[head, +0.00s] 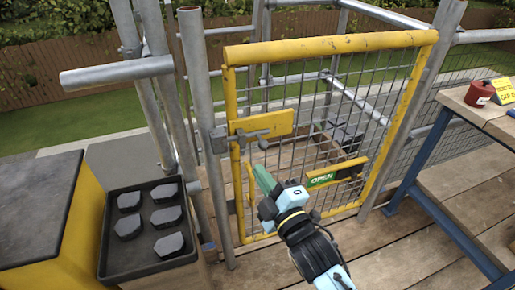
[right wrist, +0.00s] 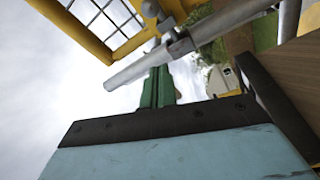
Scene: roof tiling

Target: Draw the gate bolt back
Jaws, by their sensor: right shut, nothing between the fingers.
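The yellow-framed mesh gate (head: 335,44) stands upright between scaffold posts. Its grey metal bolt (head: 250,136) lies across a yellow plate (head: 278,122) at the gate's left side, with a small handle hanging down near its right end. The bolt's left end is at the grey bracket on the post. My right gripper (head: 260,170) is shut and empty, its green fingers just below the bolt handle. In the right wrist view, the green fingers (right wrist: 157,85) point toward a grey bar (right wrist: 150,67); I cannot tell whether they touch it. My left gripper is not in view.
A black tray (head: 150,258) with several dark blocks stands at the left beside a yellow box (head: 60,235). A blue-legged bench (head: 440,165) with a red can (head: 479,94) is at the right.

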